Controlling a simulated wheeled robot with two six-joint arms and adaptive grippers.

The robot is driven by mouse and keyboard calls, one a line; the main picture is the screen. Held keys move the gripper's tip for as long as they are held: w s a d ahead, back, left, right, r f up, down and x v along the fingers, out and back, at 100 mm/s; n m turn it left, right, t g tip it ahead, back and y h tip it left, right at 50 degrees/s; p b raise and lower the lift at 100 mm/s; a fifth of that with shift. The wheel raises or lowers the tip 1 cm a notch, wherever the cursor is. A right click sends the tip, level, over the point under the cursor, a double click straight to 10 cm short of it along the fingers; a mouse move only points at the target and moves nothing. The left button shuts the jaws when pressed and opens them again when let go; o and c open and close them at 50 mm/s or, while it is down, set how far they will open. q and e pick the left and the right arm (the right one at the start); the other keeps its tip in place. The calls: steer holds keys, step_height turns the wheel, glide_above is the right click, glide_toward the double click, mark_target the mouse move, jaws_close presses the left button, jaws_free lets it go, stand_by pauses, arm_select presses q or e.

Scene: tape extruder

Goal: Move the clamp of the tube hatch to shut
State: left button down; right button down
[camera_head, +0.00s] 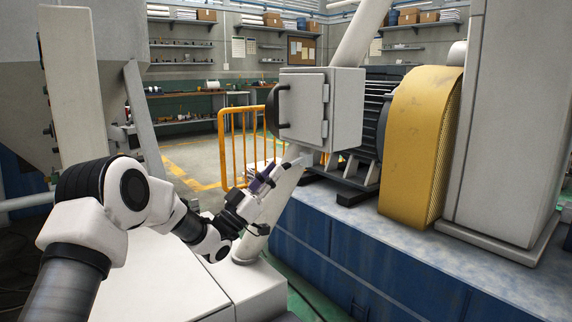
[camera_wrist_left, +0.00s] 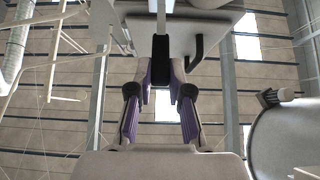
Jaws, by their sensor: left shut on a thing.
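My left gripper (camera_head: 264,181) reaches in from the left beside the slanted pale tube (camera_head: 268,217), just below the grey box. In the left wrist view, its purple-padded fingers (camera_wrist_left: 161,82) close around a dark narrow piece (camera_wrist_left: 160,52), which looks like the clamp's lever. The fingers hide part of it, and its exact angle is hard to tell. A rounded grey surface, probably the tube (camera_wrist_left: 290,140), curves at the right of the wrist view, with a small dark-banded knob (camera_wrist_left: 272,97) on its edge. The hatch itself is not clear in the head view. My right gripper is not in view.
The grey box (camera_head: 341,100) with a black handle (camera_head: 279,107) hangs directly above the gripper. A yellow guard (camera_head: 417,140) and motor stand right on the blue base (camera_head: 350,240). An orange railing (camera_head: 229,150) stands behind. Open floor lies beyond.

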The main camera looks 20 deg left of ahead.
arm_select(q)
steer(key=shift+w+d+f, duration=0.1)
steer(key=shift+w+f, duration=0.05)
steer(key=shift+f, duration=0.6)
steer(key=shift+w+d+f+b, duration=0.15)
steer(key=shift+w+f+b, duration=0.1)
steer(key=shift+f+b, duration=0.3)
steer(key=shift+w+d+f+b, duration=0.15)
steer(key=shift+w+f+b, duration=0.1)
steer(key=shift+f+b, duration=0.25)
steer(key=shift+f, duration=0.15)
steer(key=shift+w+d+f+b, duration=0.3)
steer(key=shift+w+f, duration=0.1)
steer(key=shift+f, duration=0.1)
steer(key=shift+w+d+f+b, duration=0.15)
steer(key=shift+w+f+b, duration=0.15)
steer(key=shift+w+f, duration=0.15)
